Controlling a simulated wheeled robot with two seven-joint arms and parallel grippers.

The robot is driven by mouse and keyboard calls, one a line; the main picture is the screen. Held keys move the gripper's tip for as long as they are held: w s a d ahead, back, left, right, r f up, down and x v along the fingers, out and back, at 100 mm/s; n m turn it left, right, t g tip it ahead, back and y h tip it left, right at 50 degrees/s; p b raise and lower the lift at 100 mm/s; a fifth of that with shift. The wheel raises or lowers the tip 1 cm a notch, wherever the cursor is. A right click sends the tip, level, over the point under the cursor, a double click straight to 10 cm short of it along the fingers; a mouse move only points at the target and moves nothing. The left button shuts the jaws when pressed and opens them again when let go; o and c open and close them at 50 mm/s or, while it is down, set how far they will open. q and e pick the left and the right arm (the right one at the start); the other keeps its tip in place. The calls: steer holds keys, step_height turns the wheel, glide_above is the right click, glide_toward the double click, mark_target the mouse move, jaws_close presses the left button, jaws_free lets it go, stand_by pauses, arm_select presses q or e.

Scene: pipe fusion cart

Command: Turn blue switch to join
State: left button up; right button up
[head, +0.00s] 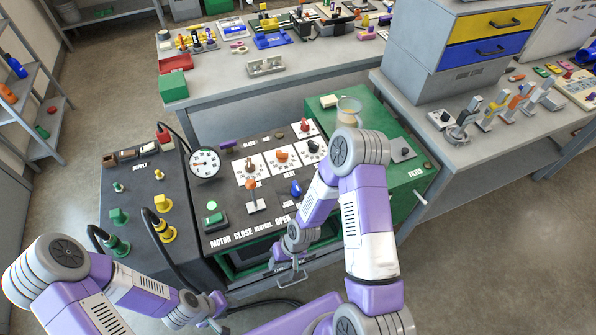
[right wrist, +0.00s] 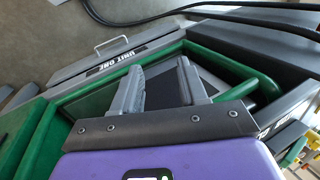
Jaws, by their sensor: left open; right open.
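The blue switch (head: 296,187) sits on the dark control panel (head: 232,232), just left of my right forearm, beside a partly covered label. My right gripper (head: 290,268) is in front of the panel's lower edge, below the switch and apart from it. In the right wrist view my right gripper (right wrist: 158,88) is open and empty, its two fingers spread over the green-framed front of the cart. The switch is not visible in that view. My left gripper (head: 212,303) is low at the left, open, in front of the supply cabinet and away from the switch.
A lever (head: 256,204), a green button (head: 212,207), a round gauge (head: 205,163) and white-plated knobs (head: 281,155) crowd the panel. The supply cabinet (head: 140,185) with hoses stands left. A green filter box (head: 405,175) stands right. A drawer handle (right wrist: 112,46) is near my right gripper.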

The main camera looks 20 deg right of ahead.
mark_target(296, 186)
steer(key=w+d+r+p, duration=0.3)
steer(key=w+r+p, duration=0.5)
steer(key=r, duration=0.4)
steer(key=w+d, duration=0.1)
steer(key=w+d+r+n+h, duration=0.1)
steer(key=w+d, duration=0.1)
steer(key=w+d+h, duration=0.1)
steer(key=w, duration=0.1)
steer(key=shift+w+d+r+b, duration=0.2)
steer(key=shift+d+r+b, duration=0.15)
steer(key=shift+d, duration=0.05)
steer(key=w+d+r, duration=0.1)
steer(key=d, duration=0.1)
steer(key=w+d+r+h, duration=0.1)
steer(key=w, duration=0.1)
steer(key=w+d+r+h, duration=0.1)
steer(key=d+r, duration=0.1)
steer(key=shift+w+d, duration=0.3)
steer(key=shift+w, duration=0.1)
steer(key=shift+w+d+r, duration=0.15)
steer(key=shift+d+r, duration=0.05)
steer(key=shift+d, duration=0.1)
step_height(296, 186, down, 7)
steer(key=shift+f, duration=0.15)
jaws_close()
